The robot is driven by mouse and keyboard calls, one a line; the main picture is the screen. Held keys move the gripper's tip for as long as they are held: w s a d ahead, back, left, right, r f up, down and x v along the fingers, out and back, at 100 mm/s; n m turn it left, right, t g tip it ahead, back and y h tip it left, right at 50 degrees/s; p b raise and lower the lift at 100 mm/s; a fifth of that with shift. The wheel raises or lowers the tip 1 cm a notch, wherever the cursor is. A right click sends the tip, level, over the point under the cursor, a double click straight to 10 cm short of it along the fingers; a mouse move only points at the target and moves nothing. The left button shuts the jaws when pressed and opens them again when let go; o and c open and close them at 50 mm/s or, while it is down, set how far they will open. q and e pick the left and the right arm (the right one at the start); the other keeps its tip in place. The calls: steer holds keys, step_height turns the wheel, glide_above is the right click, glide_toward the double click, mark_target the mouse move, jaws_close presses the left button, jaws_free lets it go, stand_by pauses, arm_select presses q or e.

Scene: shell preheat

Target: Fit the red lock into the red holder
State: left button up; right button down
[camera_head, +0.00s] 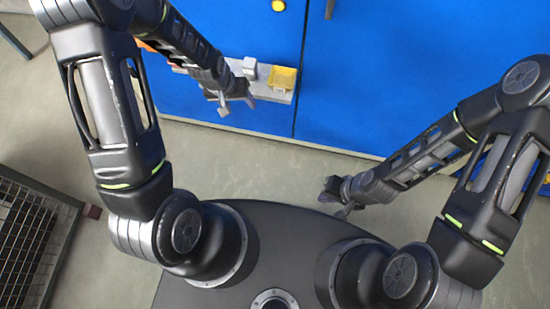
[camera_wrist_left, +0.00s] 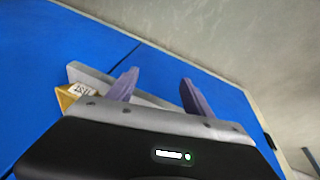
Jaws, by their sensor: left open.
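My left gripper (camera_head: 237,103) is open at the front of a grey shelf (camera_head: 272,95) on the blue wall. In the left wrist view its two fingers (camera_wrist_left: 158,92) stand apart with nothing visible between them. A small orange-red thing (camera_head: 146,46) shows beside my left arm, at the shelf's left; the arm hides most of it, and I cannot tell whether it is the red lock or the red holder.
A yellow bin (camera_head: 282,78) and a pale grey block (camera_head: 249,67) are on the shelf, right of my left forearm. The bin also shows in the left wrist view (camera_wrist_left: 66,97). A dark wire cage (camera_head: 30,235) stands at the left. Floor between wall and base is clear.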

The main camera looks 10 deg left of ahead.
arm_select(q)
steer(key=s+d+f+g+h, duration=0.1)
steer(key=s+d+f, duration=0.4)
steer(key=s+d, duration=0.35)
steer(key=s+d+f+g+h, duration=0.1)
steer(key=s+d+f+h, duration=0.1)
steer(key=s+d+f, duration=0.6)
step_height(320, 180, up, 8)
steer(key=s+p, duration=0.2)
steer(key=p, duration=0.2)
steer(key=shift+a, duration=0.35)
